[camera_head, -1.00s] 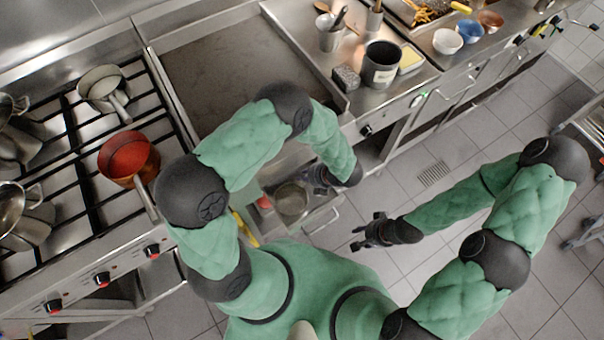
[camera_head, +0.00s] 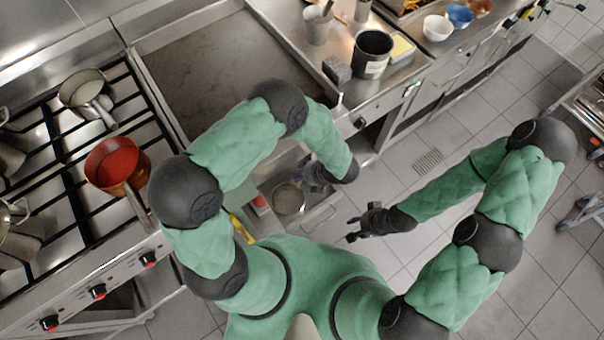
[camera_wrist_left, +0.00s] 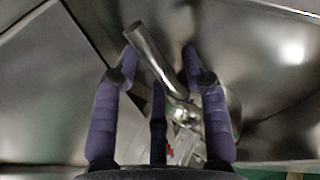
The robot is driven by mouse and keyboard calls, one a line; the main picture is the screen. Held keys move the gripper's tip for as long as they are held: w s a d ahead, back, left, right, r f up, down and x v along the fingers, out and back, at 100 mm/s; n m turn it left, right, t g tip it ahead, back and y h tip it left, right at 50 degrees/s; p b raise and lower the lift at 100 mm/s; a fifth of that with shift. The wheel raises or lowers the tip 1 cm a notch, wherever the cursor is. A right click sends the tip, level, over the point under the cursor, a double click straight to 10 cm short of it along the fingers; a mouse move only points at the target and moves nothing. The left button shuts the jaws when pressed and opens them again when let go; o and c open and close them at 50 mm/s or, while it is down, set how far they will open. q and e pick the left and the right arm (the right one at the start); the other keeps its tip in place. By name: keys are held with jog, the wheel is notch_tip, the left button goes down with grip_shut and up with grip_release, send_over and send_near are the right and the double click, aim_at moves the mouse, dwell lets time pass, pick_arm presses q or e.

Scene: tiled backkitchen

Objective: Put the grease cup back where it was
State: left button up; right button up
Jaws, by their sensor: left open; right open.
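The grease cup seems to be the round metal vessel (camera_head: 288,198) in the open drawer (camera_head: 325,211) below the griddle. My left gripper (camera_head: 312,178) is close beside its upper right edge in the head view. In the left wrist view my left gripper (camera_wrist_left: 160,58) is open, with a shiny metal bar (camera_wrist_left: 152,52) slanting between its fingers. I cannot tell whether the fingers touch this bar, or if it belongs to the cup. My right gripper (camera_head: 356,229) is open and empty over the floor, right of the drawer.
The griddle (camera_head: 205,70) lies above the drawer. A stove with a red pot (camera_head: 112,163) and a grey pan (camera_head: 84,89) is on the left. A dark pot (camera_head: 372,54) stands on the counter. Something yellow (camera_head: 243,228) lies by the drawer. Floor right of my right gripper is free.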

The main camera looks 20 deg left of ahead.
pick_arm(q)
jog(key=p+v, duration=0.3)
jog(key=v, duration=0.9)
